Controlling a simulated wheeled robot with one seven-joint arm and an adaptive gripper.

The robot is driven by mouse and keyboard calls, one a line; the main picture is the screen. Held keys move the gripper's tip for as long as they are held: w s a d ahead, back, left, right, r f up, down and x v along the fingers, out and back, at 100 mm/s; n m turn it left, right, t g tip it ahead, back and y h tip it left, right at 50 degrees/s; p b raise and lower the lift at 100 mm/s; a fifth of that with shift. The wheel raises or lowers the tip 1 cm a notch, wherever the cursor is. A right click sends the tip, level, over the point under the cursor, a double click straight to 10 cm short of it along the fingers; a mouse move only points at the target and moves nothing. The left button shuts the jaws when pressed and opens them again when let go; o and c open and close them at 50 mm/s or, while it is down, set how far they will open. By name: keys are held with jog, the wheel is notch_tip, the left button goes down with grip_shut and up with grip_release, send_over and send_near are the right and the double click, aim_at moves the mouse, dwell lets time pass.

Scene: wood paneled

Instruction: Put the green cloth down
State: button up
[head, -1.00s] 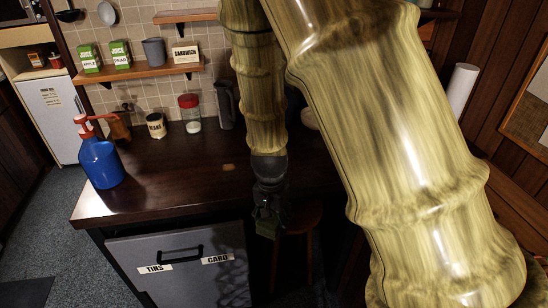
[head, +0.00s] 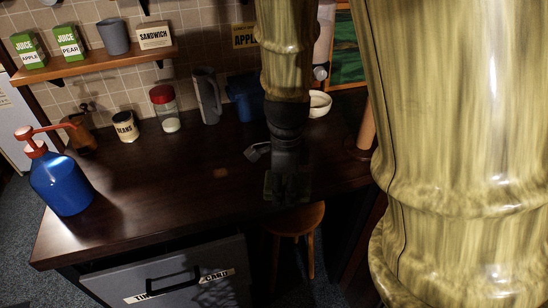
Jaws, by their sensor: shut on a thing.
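My gripper (head: 285,190) hangs at the end of my arm, near the front edge of the dark wooden counter (head: 170,190), in the middle of the head view. It is shut on a small dark green thing, which looks like the green cloth (head: 272,186). The cloth is in shadow and mostly hidden by the dark fingers. I cannot tell whether it touches the counter.
A blue pump bottle (head: 62,184) stands at the counter's left end. A beans tin (head: 125,126), a red-lidded jar (head: 165,108), a grey jug (head: 207,95) and a white bowl (head: 319,104) stand along the back. A wooden stool (head: 294,220) is below.

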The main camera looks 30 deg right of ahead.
jog(key=w+d+p, duration=0.1)
jog(key=w+d, duration=0.1)
jog(key=w, duration=0.2)
jog(key=w+d+f+p, duration=0.1)
jog(key=w+d, duration=0.1)
jog(key=w, duration=0.3)
jog(key=w+d+p, duration=0.1)
jog(key=w+d, duration=0.2)
jog(key=w, duration=0.1)
jog(key=shift+w+f, duration=0.15)
jog(key=shift+w, duration=0.05)
jog(key=shift+w+f+p, duration=0.1)
jog(key=shift+f+p, duration=0.45)
jog(key=shift+f, duration=1.35)
jog(key=shift+s+f, duration=0.2)
jog(key=shift+f, duration=0.2)
jog(key=shift+s+a+f, duration=0.15)
jog(key=shift+c, duration=0.3)
jog(key=o, duration=1.2)
jog(key=shift+f, duration=0.1)
jog(key=shift+c, duration=0.2)
jog(key=shift+o, duration=0.7)
jog(key=shift+f, duration=0.1)
jog(key=shift+w, duration=0.25)
